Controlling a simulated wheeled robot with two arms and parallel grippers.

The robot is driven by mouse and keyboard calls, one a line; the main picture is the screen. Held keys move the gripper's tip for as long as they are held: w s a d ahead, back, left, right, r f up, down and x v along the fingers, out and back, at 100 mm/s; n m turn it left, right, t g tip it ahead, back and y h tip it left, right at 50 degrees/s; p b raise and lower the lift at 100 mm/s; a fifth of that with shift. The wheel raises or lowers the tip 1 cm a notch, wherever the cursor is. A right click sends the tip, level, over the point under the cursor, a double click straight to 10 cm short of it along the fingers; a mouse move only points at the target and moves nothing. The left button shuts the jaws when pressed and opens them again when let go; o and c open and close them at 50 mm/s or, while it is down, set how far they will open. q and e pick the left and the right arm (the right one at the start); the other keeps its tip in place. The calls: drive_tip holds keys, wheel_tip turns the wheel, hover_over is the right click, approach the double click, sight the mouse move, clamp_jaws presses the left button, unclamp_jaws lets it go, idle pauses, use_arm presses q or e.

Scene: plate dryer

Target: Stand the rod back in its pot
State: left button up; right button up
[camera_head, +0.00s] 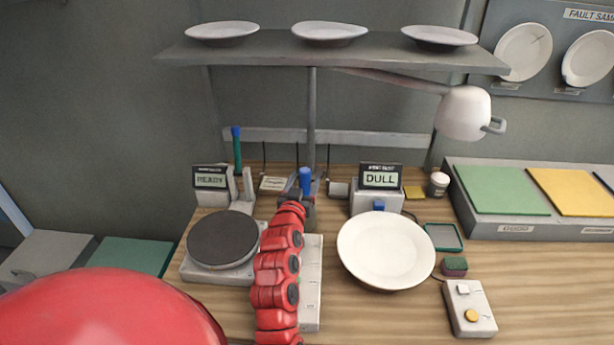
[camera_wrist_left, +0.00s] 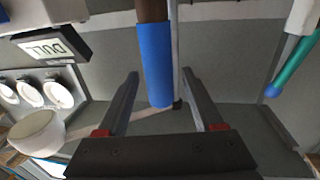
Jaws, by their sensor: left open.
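A blue-topped rod (camera_head: 306,181) stands roughly upright behind the end of my left arm. In the left wrist view its blue sleeve (camera_wrist_left: 155,62), with a dark brown part beyond, lies between the two fingers of my left gripper (camera_wrist_left: 158,78). The fingers are open, with gaps on both sides of the sleeve. A second rod, green with a blue tip (camera_head: 237,150), stands at the left and also shows in the left wrist view (camera_wrist_left: 292,62).
A round dark plate on a scale-like base (camera_head: 222,238) is left of my arm. A white plate (camera_head: 385,250) and a DULL display (camera_head: 380,177) are to the right. A shelf (camera_head: 270,48) with plates and a lamp (camera_head: 463,112) hang above. Bare wood shows at right front.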

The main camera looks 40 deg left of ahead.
use_arm(q)
drive_tip(key=b+v, duration=0.1)
drive_tip(key=v, duration=0.7)
drive_tip(key=shift+s+b, duration=0.25)
drive_tip(key=shift+b, duration=0.15)
drive_tip(key=shift+d+f, duration=0.1)
drive_tip(key=shift+d, duration=0.05)
